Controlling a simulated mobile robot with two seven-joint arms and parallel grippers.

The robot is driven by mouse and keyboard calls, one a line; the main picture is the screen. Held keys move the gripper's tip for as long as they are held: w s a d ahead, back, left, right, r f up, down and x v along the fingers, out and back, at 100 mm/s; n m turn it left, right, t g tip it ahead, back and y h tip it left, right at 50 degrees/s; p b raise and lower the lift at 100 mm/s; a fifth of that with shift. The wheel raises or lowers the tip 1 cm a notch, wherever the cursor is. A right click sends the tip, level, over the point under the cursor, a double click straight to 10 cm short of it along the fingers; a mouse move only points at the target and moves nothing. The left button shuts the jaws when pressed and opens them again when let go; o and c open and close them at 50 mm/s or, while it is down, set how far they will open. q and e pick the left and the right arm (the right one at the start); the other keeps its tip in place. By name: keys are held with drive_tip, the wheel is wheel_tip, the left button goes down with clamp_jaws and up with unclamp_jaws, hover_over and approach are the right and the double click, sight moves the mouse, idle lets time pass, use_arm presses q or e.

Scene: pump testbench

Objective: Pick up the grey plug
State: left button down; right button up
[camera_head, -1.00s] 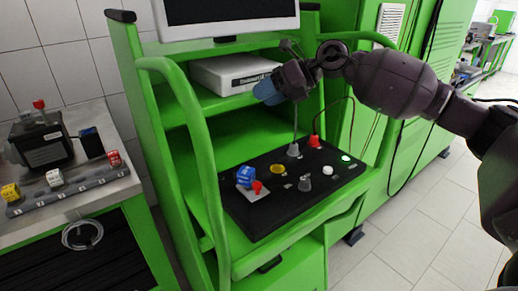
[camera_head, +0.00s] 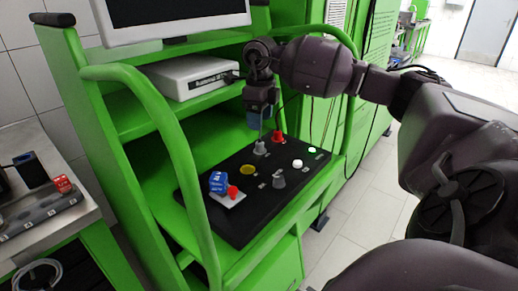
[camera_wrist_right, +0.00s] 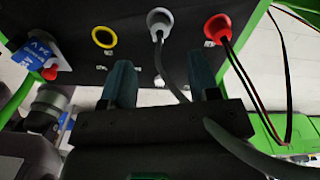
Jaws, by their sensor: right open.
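The grey plug (camera_head: 260,148) stands upright in the black panel (camera_head: 222,222), with a grey cable rising from it. It also shows in the right wrist view (camera_wrist_right: 160,20), ahead of my right gripper (camera_wrist_right: 163,76). My right gripper (camera_head: 262,113) is open and points down, just above the plug and apart from it. In the wrist view the plug's cable runs between its two blue-grey fingers. My left gripper is in neither view.
A red plug (camera_head: 277,137) with cables stands right of the grey plug. A yellow ring socket (camera_head: 248,170), a grey knob (camera_head: 279,179), a white button (camera_head: 297,163) and a blue block (camera_head: 217,183) with a red knob (camera_head: 233,192) share the panel. A green frame rail (camera_head: 170,140) stands left.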

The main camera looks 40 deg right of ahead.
sight(260, 142)
wheel_tip(260, 142, down, 8)
drive_tip(key=shift+f, duration=0.2)
idle(0.3)
drive_tip(key=c, duration=0.9)
